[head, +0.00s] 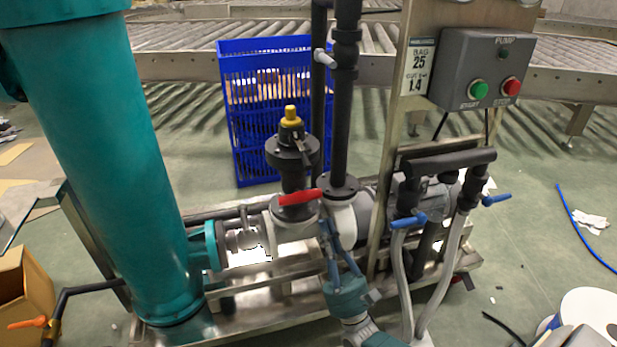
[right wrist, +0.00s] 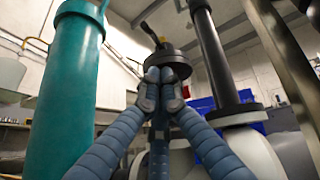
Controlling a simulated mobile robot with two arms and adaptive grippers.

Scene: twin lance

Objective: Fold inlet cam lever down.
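A silver inlet coupling (head: 243,239) joins the teal housing to the pump body. A small, pale upright piece (head: 244,214) on it looks like the cam lever, but I cannot be sure at this size. A red handle (head: 300,197) lies nearly level above the pump. My right gripper (head: 329,228) is in front of the pump, right of the coupling and apart from it, fingers pointing up. In the right wrist view its fingertips (right wrist: 160,85) meet, with nothing visible between them. My left gripper is not in view.
A teal cylinder (head: 105,150) stands left and a black vertical pipe (head: 342,120) rises behind my gripper. A yellow-capped black fitting (head: 291,135) stands above the pump. Blue-handled valves (head: 409,219) and grey hoses are at right. A blue crate (head: 240,150) is behind.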

